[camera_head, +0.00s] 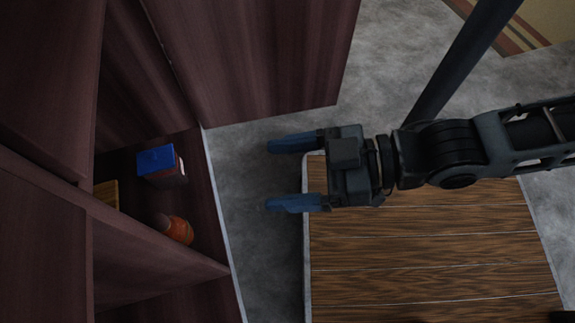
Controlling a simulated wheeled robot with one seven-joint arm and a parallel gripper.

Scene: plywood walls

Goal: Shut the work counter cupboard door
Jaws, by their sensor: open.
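The cupboard (215,205) is dark reddish-brown and fills the left side of the view. Its door (250,60) appears to be the dark panel at the upper middle. The door stands wide open, sticking out to the right from the cupboard's front edge. My gripper (267,175) has blue fingers, spread apart and empty, pointing left toward the open compartment. It is below the door's lower edge in the picture, and I see no contact with the door. The door's upper part runs out of the frame.
Inside the cupboard are a blue-topped box (160,163), an orange-brown jar-like item (176,229) and a yellowish block (106,194). A wood-planked top (430,240) with a pale edge lies under my arm. Grey floor (250,230) shows between them. A patterned rug (545,25) is at upper right.

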